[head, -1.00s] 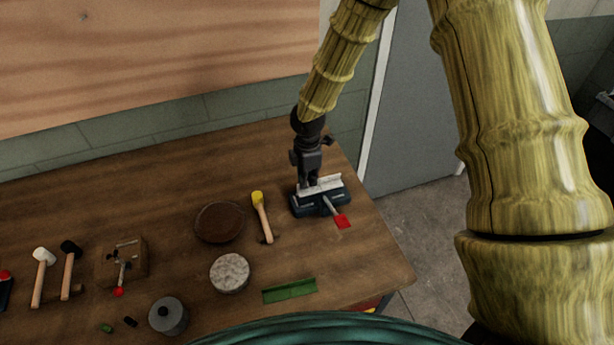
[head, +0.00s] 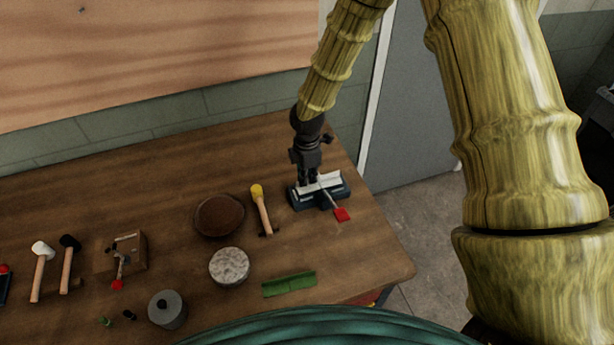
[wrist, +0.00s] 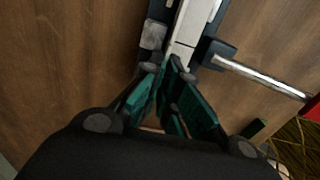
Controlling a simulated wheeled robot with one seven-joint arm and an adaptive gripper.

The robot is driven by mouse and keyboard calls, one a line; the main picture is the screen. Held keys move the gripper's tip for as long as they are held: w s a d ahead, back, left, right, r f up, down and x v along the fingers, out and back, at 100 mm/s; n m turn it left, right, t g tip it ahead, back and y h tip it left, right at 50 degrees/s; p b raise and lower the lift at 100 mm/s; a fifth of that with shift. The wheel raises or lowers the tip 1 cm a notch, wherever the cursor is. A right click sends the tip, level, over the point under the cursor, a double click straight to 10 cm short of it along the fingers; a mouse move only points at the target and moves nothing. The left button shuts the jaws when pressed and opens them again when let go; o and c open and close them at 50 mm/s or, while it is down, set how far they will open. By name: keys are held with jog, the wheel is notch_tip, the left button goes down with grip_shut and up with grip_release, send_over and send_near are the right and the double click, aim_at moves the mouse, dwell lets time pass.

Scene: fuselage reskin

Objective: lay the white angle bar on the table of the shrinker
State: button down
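The white angle bar (head: 322,183) lies along the top of the shrinker (head: 332,196), a dark blue tool with a red-ended lever at the back right of the table. In the wrist view the bar (wrist: 185,52) runs up from between my fingertips, along the shrinker's body (wrist: 153,36). My gripper (head: 307,178) points down at the bar's left part. Its teal-padded fingers (wrist: 168,76) stand slightly apart, one on each side of the bar's near end. Contact between the pads and the bar is hard to tell; the fingers partly hide that end.
A yellow-headed mallet (head: 262,208) and a brown round dish (head: 219,216) lie left of the shrinker. A pale round block (head: 229,267) and a green angle piece (head: 289,284) are nearer the front. The lever (head: 341,214) juts toward the table's right edge.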

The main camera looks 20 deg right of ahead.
jog(key=shift+s+f, duration=0.4)
jog(key=shift+f, duration=0.05)
jog(key=c, duration=1.6)
grip_release()
jog(key=shift+a, duration=0.1)
jog(key=shift+o, duration=0.2)
jog(key=shift+w+f, duration=0.1)
jog(key=shift+w, duration=0.25)
jog(key=shift+s+r, duration=0.1)
jog(key=shift+r, duration=0.2)
jog(key=shift+w+r, duration=0.2)
jog(key=shift+r, duration=0.05)
notch_tip(320, 180, up, 12)
jog(key=shift+s+f, duration=0.15)
jog(key=shift+f, duration=0.1)
